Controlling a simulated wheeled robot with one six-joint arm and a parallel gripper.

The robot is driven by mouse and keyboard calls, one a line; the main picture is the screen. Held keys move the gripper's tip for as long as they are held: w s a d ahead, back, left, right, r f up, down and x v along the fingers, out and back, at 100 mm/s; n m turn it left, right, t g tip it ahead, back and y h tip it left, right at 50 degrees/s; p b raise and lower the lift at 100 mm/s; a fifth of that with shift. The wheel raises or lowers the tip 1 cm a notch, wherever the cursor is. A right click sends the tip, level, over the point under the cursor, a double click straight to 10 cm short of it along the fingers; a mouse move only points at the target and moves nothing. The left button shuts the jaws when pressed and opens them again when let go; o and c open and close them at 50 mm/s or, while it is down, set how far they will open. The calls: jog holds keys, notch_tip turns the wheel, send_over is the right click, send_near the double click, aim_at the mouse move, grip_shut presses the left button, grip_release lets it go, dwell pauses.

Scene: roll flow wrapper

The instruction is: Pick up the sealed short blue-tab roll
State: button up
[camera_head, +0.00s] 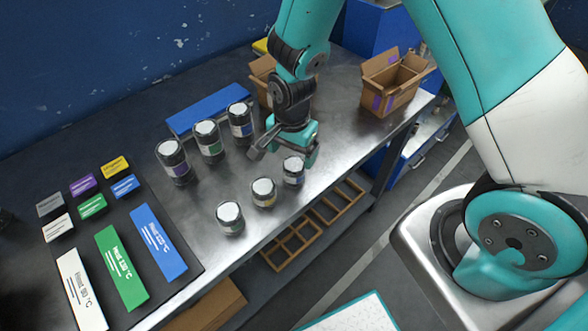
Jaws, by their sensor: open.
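My gripper (284,152) is open, with its fingers spread above the front row of short wrapped rolls on the steel table (330,150). The short roll with a bluish band (293,172) stands upright at the right end of that row, just below the fingers, close to the right one. Its top is pale and wrapped. I cannot tell if a finger touches it. A yellowish-banded short roll (263,193) and a greyish one (230,218) stand to its left. The blue tab itself is too small to make out clearly.
Tall rolls with purple (173,163), green (208,142) and blue (240,122) bands stand behind. A blue bar (208,110) lies behind them. Open cartons (392,82) stand at the back right. A dark mat (185,255) with coloured cards is at left. The table's front edge is close.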

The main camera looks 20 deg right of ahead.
aim_at(294, 164)
jog(key=shift+w+d+f+p, duration=0.15)
jog(key=shift+f+p, duration=0.2)
jog(key=shift+f, duration=0.95)
jog(key=shift+d+f+p, duration=0.15)
jog(key=shift+f+p, duration=0.2)
jog(key=shift+f, duration=0.95)
jog(key=c, duration=1.1)
jog(key=shift+r, duration=0.15)
